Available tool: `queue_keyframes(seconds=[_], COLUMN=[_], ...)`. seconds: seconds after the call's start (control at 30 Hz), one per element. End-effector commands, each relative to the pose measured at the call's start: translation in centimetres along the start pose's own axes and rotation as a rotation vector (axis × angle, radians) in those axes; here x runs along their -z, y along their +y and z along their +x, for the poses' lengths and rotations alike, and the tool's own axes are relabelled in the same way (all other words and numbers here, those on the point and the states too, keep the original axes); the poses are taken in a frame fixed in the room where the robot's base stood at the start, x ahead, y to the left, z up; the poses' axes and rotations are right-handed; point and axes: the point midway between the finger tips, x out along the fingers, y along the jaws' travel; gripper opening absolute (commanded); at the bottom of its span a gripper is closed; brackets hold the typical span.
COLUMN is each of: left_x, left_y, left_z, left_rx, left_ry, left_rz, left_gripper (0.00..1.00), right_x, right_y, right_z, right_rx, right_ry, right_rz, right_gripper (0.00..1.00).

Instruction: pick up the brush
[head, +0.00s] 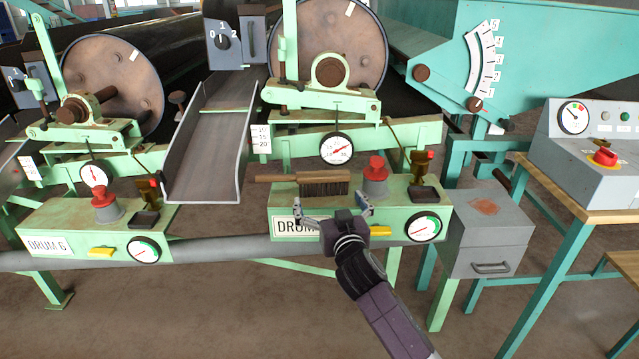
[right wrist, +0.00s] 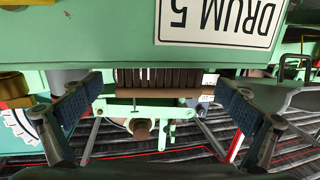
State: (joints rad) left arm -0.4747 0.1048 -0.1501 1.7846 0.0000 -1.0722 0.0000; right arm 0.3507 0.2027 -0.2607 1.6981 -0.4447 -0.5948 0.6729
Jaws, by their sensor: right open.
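The brush (head: 323,187) has a long wooden handle pointing left and dark bristles hanging down. It lies on top of the green drum 5 control box (head: 388,231), behind the box's front edge. My right gripper (head: 331,205) is open in front of the box, just on the near side of the brush, with its two fingers spread left and right. In the right wrist view the brush (right wrist: 165,79) shows upside down in the gap between my open fingers, apart from both. My left gripper is not in view.
A grey metal chute (head: 208,145) is to the left. A grey box (head: 485,230) is at right.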

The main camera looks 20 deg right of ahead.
Motion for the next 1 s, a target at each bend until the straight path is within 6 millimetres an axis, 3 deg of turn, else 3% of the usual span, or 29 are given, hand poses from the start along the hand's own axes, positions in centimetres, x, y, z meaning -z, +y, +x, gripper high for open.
queue_keyframes(seconds=[0.53,0.87,1.0], left_x=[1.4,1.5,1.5], left_y=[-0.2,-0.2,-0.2], left_z=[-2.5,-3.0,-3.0], left_rx=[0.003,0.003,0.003], left_ry=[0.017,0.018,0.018], left_rz=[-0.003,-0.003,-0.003], left_gripper=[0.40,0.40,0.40], right_x=[0.5,0.5,0.5], right_y=[0.2,0.1,0.1], right_z=[6.4,7.0,7.0], right_rx=[0.000,0.001,0.001], right_ry=[-0.002,-0.002,-0.002], right_rz=[-0.001,-0.001,-0.001], right_gripper=[1.00,1.00,0.86])
